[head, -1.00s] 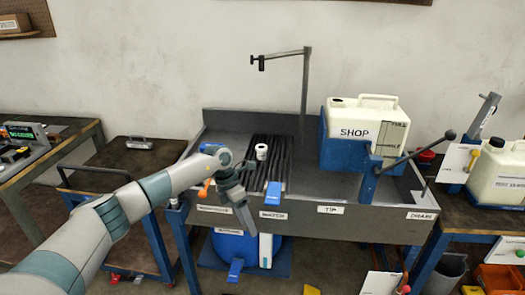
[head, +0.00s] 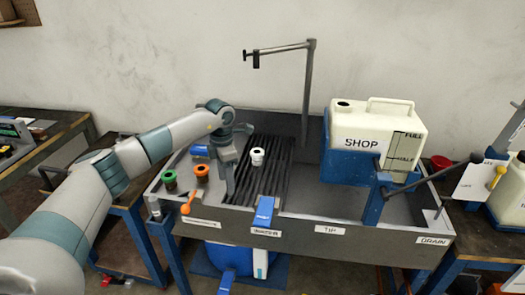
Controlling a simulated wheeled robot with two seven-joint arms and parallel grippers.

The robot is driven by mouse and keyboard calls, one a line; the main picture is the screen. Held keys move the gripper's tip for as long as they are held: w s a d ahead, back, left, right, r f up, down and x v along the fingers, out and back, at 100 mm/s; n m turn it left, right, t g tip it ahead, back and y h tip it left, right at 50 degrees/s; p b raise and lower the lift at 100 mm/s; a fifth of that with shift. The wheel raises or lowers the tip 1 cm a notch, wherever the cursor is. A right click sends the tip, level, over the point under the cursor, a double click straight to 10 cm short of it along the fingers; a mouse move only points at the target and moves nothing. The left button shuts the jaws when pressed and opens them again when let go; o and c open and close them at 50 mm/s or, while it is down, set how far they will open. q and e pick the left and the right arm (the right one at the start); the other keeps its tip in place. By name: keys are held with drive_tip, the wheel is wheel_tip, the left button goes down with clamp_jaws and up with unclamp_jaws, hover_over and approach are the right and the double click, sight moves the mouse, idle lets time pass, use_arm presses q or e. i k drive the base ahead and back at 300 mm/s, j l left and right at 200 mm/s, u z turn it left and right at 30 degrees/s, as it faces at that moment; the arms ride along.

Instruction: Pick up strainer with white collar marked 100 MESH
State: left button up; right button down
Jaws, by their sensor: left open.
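A small strainer with a white collar (head: 257,156) stands upright on the black ribbed rack in the sink; any mesh marking on it is too small to read. A strainer with an orange collar (head: 202,172) and one with a green collar (head: 169,178) stand on the left ledge of the sink. My left gripper (head: 230,190) points down at the left edge of the rack, between the orange-collared and white-collared strainers. It is open and holds nothing. It stays apart from the white-collared strainer, to its left. My right gripper is out of view.
The grey sink (head: 330,228) has a labelled front wall. A blue lever (head: 264,214) stands at its front and an orange-handled valve (head: 187,207) at front left. A tall post (head: 308,100) rises behind the rack. A white SHOP tank (head: 375,135) stands to the right.

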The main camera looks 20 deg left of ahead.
sight(257, 154)
drive_tip(key=i, duration=0.9)
